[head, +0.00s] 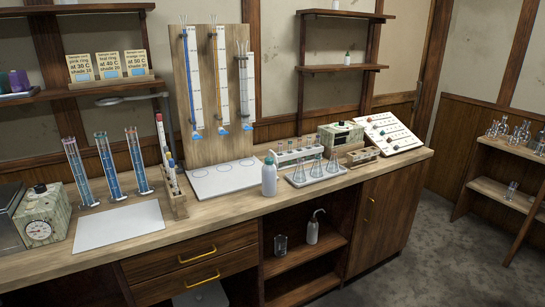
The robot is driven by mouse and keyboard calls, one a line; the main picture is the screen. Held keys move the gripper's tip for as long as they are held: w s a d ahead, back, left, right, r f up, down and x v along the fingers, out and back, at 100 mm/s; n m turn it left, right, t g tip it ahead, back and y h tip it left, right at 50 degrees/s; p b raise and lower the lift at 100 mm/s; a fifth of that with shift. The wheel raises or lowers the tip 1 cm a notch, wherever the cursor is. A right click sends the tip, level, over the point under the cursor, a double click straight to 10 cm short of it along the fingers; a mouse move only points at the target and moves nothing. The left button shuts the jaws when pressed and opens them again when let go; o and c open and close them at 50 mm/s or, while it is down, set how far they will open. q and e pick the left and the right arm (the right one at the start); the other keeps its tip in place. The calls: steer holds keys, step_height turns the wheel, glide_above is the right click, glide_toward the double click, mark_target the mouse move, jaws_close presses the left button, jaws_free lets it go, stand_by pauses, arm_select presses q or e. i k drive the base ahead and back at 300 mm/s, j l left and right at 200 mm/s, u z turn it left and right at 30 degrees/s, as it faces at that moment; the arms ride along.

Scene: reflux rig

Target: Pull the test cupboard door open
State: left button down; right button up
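A dark wooden cupboard door (378,228) forms the right end of the bench front. It looks closed and flush with the front. A small brass handle (370,204) sits near its upper left edge. No label shows on the door, and its inside is hidden. Neither of my grippers is in view, so nothing of mine is seen at the handle.
Left of the door, an open shelf bay (300,255) holds a wash bottle (314,230) and a beaker (281,246). Two drawers with brass pulls (197,257) are further left. Glassware crowds the worktop (240,204). Grey floor (450,255) lies clear to the right.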

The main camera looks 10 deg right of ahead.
mark_target(387, 203)
steer(key=i+l, duration=0.25)
steer(key=i, duration=0.2)
steer(key=i+l, duration=0.3)
steer(key=i+z, duration=0.1)
steer(key=z, duration=0.35)
steer(key=i+z, duration=0.1)
steer(key=z, duration=0.75)
steer(key=i+z, duration=0.15)
steer(key=z, duration=0.3)
